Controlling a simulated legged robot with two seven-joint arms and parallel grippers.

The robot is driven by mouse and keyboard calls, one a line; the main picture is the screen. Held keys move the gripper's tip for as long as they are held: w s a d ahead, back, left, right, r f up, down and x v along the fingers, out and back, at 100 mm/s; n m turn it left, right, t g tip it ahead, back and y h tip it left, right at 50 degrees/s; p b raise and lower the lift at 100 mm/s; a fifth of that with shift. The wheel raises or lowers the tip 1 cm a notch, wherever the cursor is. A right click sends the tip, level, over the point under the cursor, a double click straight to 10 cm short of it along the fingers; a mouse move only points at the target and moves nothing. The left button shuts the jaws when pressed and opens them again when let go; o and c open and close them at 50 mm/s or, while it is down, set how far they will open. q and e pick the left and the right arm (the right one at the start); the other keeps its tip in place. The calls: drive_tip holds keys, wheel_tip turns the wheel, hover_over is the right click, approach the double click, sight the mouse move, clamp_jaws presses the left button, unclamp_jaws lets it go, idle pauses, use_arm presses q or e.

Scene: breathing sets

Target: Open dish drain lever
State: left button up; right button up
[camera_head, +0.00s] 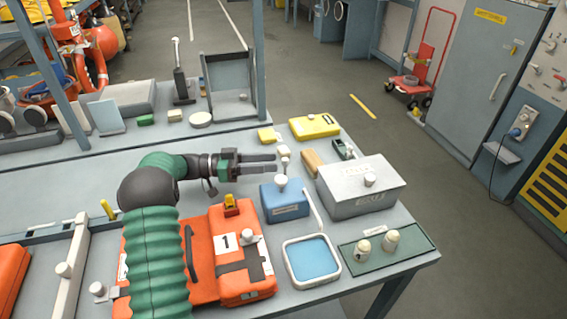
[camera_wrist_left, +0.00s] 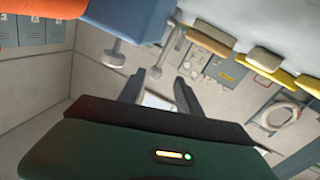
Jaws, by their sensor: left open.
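A shallow square dish (camera_head: 289,270) with a white rim and blue inside lies at the front of the table. A thin pale bar (camera_head: 313,212) rises behind it, beside a blue box (camera_head: 287,203) topped by a pale knob (camera_head: 281,181). A small pale lever-like piece (camera_head: 285,156) stands behind that knob; I cannot tell which part is the drain lever. My left gripper (camera_head: 277,163) is open and empty, its fingertips close to these pale pieces, contact unclear. The left wrist view shows its two spread fingers (camera_wrist_left: 158,84) with nothing clearly between them. My right gripper is not in view.
An orange case (camera_head: 225,270) marked 1 lies under my left arm. A grey-white box (camera_head: 365,195) stands right of the blue box. A green tray (camera_head: 415,245) with two pale knobs lies front right. A yellow case (camera_head: 315,125) lies behind. Open floor is beyond the table's right edge.

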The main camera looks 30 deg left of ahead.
sight(287, 160)
use_arm(q)
drive_tip(key=x, duration=0.5)
drive_tip(key=shift+s+d+r, duration=0.2)
drive_tip(key=shift+d+r, duration=0.05)
drive_tip(key=shift+d, duration=0.25)
drive_tip(key=shift+a+f, duration=0.1)
drive_tip(key=shift+a, duration=0.15)
drive_tip(key=shift+c, duration=0.5)
drive_tip(key=shift+a, duration=0.25)
drive_tip(key=c, duration=0.5)
drive_tip(key=shift+s, duration=0.1)
drive_tip(key=shift+c, duration=1.2)
drive_tip(key=shift+d, duration=0.25)
clamp_jaws()
drive_tip(key=shift+a, duration=0.1)
